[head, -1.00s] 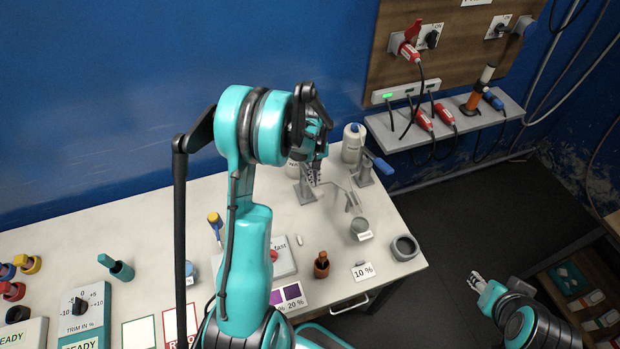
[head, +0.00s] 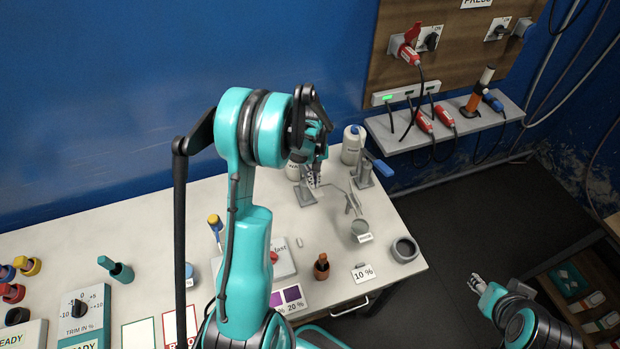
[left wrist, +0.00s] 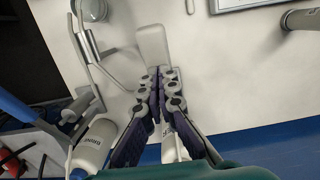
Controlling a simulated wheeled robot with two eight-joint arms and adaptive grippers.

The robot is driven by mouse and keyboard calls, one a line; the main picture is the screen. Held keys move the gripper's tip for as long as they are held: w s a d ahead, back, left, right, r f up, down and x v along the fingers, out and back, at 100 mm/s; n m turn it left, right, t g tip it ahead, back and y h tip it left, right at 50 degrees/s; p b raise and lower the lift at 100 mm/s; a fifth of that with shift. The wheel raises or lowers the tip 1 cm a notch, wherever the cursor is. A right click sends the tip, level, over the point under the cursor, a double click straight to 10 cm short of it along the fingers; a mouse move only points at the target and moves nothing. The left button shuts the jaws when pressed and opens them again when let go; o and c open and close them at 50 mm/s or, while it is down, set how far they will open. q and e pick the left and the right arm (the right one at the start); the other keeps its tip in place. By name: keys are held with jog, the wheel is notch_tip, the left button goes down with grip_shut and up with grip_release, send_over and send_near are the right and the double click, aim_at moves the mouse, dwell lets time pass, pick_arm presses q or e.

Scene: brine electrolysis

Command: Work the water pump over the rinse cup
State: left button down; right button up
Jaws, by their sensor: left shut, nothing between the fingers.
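The rinse cup (head: 360,231), small and grey with a white label, stands near the bench's right end. It also shows in the left wrist view (left wrist: 93,10). A grey pump (head: 306,193) stands to its upper left, partly hidden by my gripper. Its pale flat pad (left wrist: 152,43) lies just beyond my fingertips in the left wrist view; contact is unclear. A second pump has a blue handle (head: 379,165). I cannot read which is water. My left gripper (head: 315,182) is shut and empty, pointing down. My right gripper (head: 476,279) is off the bench; its jaw state is unclear.
White bottles (head: 353,144) stand behind the pumps, close to my left fingers. A grey round holder (head: 404,248), a brown bottle (head: 321,266) and a 10 % card (head: 362,272) are nearer the front. A socket shelf (head: 445,122) overhangs at right.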

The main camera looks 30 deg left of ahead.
pick_arm(q)
jog(key=shift+f, duration=0.1)
notch_tip(320, 180, down, 6)
jog(key=b, duration=0.6)
notch_tip(320, 180, up, 6)
jog(key=p, duration=0.4)
jog(key=shift+r, duration=0.2)
jog(key=shift+f, duration=0.1)
dwell(0.9)
